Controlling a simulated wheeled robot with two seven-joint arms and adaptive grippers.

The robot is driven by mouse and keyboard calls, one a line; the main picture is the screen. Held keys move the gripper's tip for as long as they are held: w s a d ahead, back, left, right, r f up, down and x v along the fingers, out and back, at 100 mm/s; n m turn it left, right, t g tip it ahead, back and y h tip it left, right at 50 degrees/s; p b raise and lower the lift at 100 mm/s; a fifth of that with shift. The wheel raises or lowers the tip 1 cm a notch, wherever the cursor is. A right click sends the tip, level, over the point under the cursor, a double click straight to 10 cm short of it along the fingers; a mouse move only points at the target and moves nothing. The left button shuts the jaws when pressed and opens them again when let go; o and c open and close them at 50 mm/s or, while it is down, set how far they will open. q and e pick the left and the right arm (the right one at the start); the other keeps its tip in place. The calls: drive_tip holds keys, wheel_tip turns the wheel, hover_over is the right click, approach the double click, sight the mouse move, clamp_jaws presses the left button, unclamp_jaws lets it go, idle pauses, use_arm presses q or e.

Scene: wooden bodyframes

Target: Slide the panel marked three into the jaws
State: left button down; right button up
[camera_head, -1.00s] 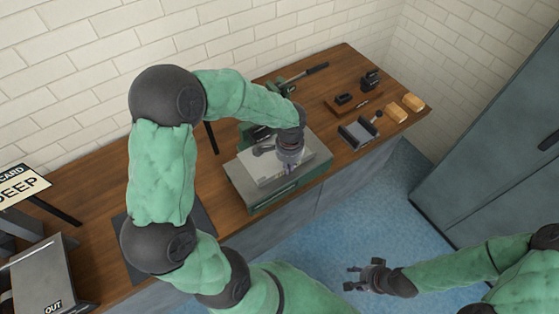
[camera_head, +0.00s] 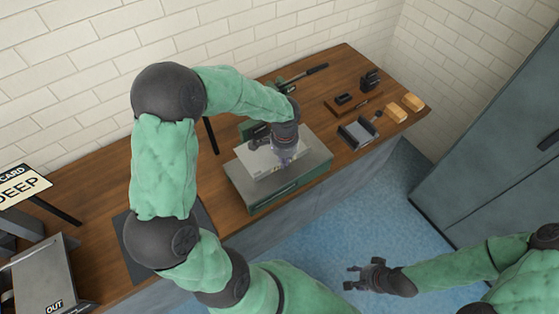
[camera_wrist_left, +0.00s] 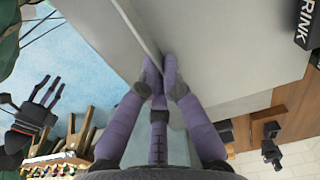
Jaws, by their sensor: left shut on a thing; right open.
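My left gripper (camera_head: 284,158) reaches down over the grey-topped, green-sided bench unit (camera_head: 302,176). It is shut on a thin pale panel (camera_head: 258,164), which lies low over the unit's top. In the left wrist view the gripper's purple fingers (camera_wrist_left: 160,72) pinch the edge of the panel (camera_wrist_left: 132,22). No number on the panel is readable. Behind the unit is a green device with a dark lever (camera_head: 287,82), partly hidden by my left arm; I cannot tell whether it holds the jaws. My right gripper (camera_head: 362,277) is open and empty, over the blue floor.
A grey tray (camera_head: 357,134), a board with black blocks (camera_head: 352,102) and two tan blocks (camera_head: 405,107) stand at the counter's right end. The blue floor (camera_head: 400,200) is clear.

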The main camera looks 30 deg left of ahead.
use_arm(q)
drive_tip(key=shift+w+a, duration=0.25)
drive_tip(key=shift+a, duration=0.35)
drive_tip(key=c, duration=0.8)
unclamp_jaws()
drive_tip(key=shift+o, duration=0.2)
drive_tip(key=shift+r, duration=0.15)
wheel_tip(320, 180, up, 7)
drive_tip(key=p, duration=0.5)
drive_tip(key=s+d, duration=0.4)
drive_tip(key=d, duration=0.7)
drive_tip(key=shift+s, duration=0.3)
idle(0.5)
drive_tip(key=shift+f, duration=0.2)
